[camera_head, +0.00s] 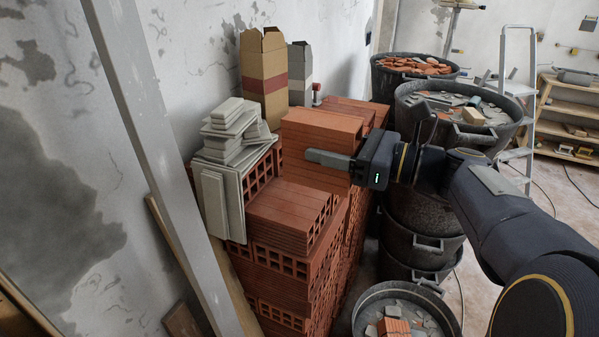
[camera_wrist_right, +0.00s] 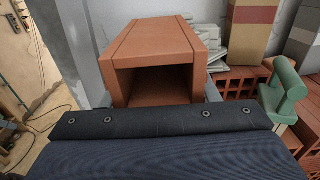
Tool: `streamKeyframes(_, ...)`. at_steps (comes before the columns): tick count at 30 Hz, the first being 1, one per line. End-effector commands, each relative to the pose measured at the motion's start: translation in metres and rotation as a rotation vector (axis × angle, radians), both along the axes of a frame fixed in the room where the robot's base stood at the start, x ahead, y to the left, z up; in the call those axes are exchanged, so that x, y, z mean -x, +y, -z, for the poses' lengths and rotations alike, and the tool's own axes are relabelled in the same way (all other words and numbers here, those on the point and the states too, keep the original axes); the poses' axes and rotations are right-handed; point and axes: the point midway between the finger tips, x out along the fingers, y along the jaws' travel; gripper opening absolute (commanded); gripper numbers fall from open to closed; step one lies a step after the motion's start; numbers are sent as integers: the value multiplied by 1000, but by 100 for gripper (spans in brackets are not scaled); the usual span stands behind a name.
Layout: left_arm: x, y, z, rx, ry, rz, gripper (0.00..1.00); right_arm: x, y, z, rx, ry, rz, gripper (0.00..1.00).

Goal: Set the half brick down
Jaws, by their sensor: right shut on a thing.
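The half brick (camera_head: 318,132) is an orange-red hollow block at the top of the brick stack in the head view. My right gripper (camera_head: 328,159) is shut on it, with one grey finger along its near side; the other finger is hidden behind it. In the right wrist view the half brick (camera_wrist_right: 155,50) shows its open hollow end, just beyond my wrist. Whether its underside touches the stack of hollow bricks (camera_head: 290,210) is hidden by the finger and brick. My left gripper is not in view.
Grey tiles (camera_head: 222,200) lie on the stack's left side, with cardboard boxes (camera_head: 265,85) behind. Rubble buckets (camera_head: 425,225) stand close on the right, and another bucket (camera_head: 365,300) is in front. A grey post (camera_head: 165,150) leans at left. A green object (camera_wrist_right: 284,92) shows in the wrist view.

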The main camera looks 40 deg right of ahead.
Motion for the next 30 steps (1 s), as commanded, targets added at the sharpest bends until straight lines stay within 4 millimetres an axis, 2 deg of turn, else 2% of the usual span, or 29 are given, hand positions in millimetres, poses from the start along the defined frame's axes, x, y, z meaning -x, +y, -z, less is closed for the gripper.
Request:
streamKeyframes(1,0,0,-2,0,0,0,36,-13,-3,5,-5,3,-1,12)
streamKeyframes(6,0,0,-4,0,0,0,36,-50,-10,25,-6,1,-1,12)
streamKeyframes(12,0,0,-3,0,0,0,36,-77,-15,59,-4,0,-1,12)
streamKeyframes(21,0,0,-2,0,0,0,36,-94,-18,80,-2,-2,0,12)
streamKeyframes(26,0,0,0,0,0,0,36,-93,-18,103,-2,-1,0,12)
streamKeyframes(30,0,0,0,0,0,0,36,-93,-18,109,1,-4,0,12)
